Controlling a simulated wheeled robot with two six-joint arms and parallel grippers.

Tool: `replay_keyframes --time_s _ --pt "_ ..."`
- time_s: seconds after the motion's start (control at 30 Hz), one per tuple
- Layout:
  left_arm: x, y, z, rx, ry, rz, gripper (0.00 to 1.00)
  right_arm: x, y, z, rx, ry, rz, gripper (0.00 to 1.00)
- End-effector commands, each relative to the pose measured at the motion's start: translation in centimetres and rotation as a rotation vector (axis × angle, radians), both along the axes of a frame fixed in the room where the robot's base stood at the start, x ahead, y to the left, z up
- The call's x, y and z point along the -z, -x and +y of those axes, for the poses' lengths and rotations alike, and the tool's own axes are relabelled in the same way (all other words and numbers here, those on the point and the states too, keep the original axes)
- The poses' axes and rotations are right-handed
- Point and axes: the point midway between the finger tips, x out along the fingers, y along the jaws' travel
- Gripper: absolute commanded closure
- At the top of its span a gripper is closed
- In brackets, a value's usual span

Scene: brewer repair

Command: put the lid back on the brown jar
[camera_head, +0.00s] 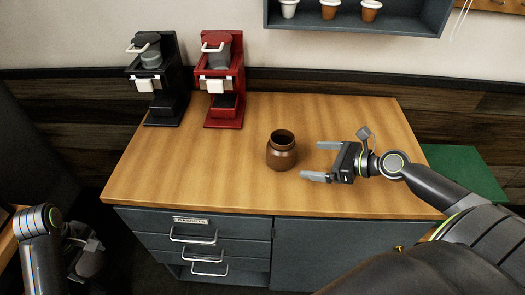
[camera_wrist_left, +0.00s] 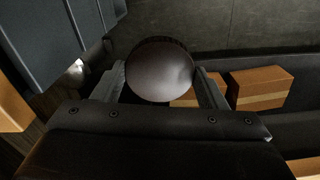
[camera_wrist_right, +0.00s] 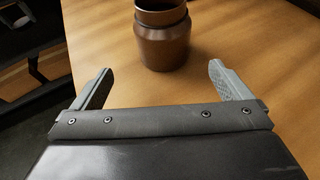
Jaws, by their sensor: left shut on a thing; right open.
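The brown jar (camera_head: 281,155) stands upright on the wooden counter with its dark mouth uncovered. It also shows in the right wrist view (camera_wrist_right: 163,45), just beyond my right fingertips. My right gripper (camera_head: 318,160) is open and empty, to the right of the jar and apart from it. My left gripper (camera_head: 88,247) is low at the left, off the counter's front left. In the left wrist view it is shut on a round, smooth, dark disc, the lid (camera_wrist_left: 160,72), held between both fingers. The lid's underside is hidden.
A black coffee machine (camera_head: 160,85) and a red one (camera_head: 222,85) stand at the counter's back left. Grey drawers (camera_head: 195,240) are below the counter (camera_head: 345,115). A wall shelf (camera_head: 335,22) holds cups. Cardboard boxes (camera_wrist_left: 260,88) lie under my left gripper. The counter around the jar is clear.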

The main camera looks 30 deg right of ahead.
Motion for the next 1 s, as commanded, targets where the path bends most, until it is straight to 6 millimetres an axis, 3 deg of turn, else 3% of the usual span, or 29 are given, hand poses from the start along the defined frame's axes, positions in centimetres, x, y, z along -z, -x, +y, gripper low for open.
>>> replay_keyframes --time_s 0.5,1.0 --pt "-1.0 0.0 0.0 0.0 0.0 0.0 0.56 2.1 -4.7 3.0 0.002 -0.003 -0.003 0.02" --pt "-1.1 0.0 0.0 0.0 0.0 0.0 0.56 2.6 -5.4 3.4 0.0 -0.002 -0.001 0.02"
